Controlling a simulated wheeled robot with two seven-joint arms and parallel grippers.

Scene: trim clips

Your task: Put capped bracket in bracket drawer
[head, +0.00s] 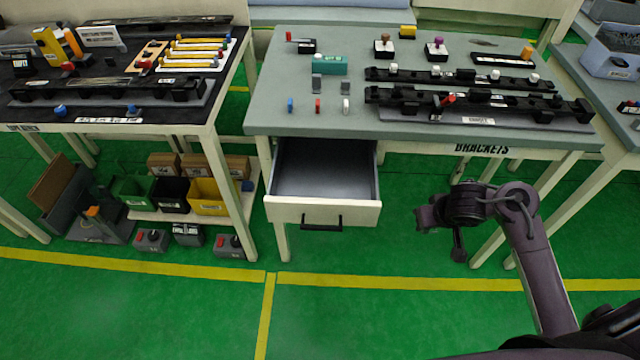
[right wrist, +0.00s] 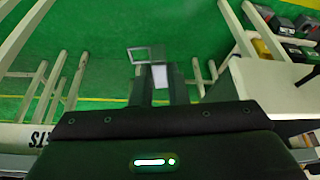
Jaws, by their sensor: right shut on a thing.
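The right gripper (head: 459,252) hangs over the green floor in front of the table, to the right of the open drawer and below its height. In the right wrist view its fingers (right wrist: 165,88) are shut on a small grey angled bracket (right wrist: 144,52), with a white part between the fingers. In the head view the bracket is too small and dark to make out. The bracket drawer (head: 322,213) is pulled out below the table's left part, and its visible inside is empty. My left gripper is not in view.
The grey-green table (head: 460,50) has a BRACKETS label (head: 482,149) on its front. Black rails (head: 480,105), small blocks and coloured clips stand on it. A dark table (head: 110,110) stands at the left with bins (head: 208,196) below. The floor before the drawer is clear.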

